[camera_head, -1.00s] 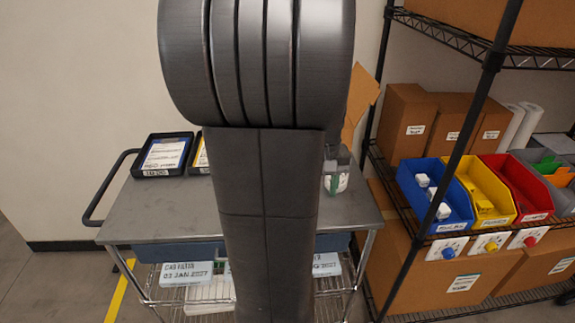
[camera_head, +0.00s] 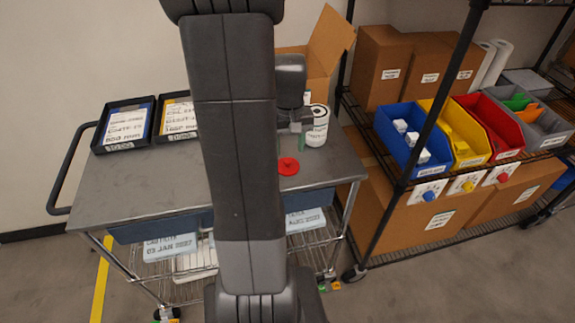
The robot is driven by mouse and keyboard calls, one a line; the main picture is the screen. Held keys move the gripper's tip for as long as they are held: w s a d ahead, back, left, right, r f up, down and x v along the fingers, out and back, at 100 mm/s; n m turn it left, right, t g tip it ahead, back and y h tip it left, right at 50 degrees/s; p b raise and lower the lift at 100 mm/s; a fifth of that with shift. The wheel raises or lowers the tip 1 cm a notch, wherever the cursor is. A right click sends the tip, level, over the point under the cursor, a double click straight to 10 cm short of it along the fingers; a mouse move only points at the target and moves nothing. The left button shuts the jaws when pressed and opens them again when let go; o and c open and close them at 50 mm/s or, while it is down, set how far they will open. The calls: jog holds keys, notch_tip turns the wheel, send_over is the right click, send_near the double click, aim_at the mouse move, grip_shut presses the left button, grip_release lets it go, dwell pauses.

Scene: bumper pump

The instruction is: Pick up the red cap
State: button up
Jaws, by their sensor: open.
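The red cap (camera_head: 288,166) lies on the grey metal cart top (camera_head: 130,190), near its front right part. My gripper (camera_head: 298,132) is open above and just behind the cap in the picture, apart from it as far as I can tell. Its fingers are small and partly in shadow. A white labelled bottle (camera_head: 318,128) stands right beside the gripper. Whether the gripper touches the bottle I cannot tell. My arm hides the middle of the cart.
Two black trays with labelled cards, one blue (camera_head: 126,125) and one yellow (camera_head: 178,117), sit at the back left. An open cardboard box (camera_head: 328,45) is behind the gripper. A shelf at right holds a blue bin (camera_head: 410,140) and others.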

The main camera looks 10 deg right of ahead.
aim_at(288, 161)
jog(key=f, duration=0.5)
jog(key=shift+w+a, duration=0.1)
jog(key=shift+w, duration=0.15)
grip_shut()
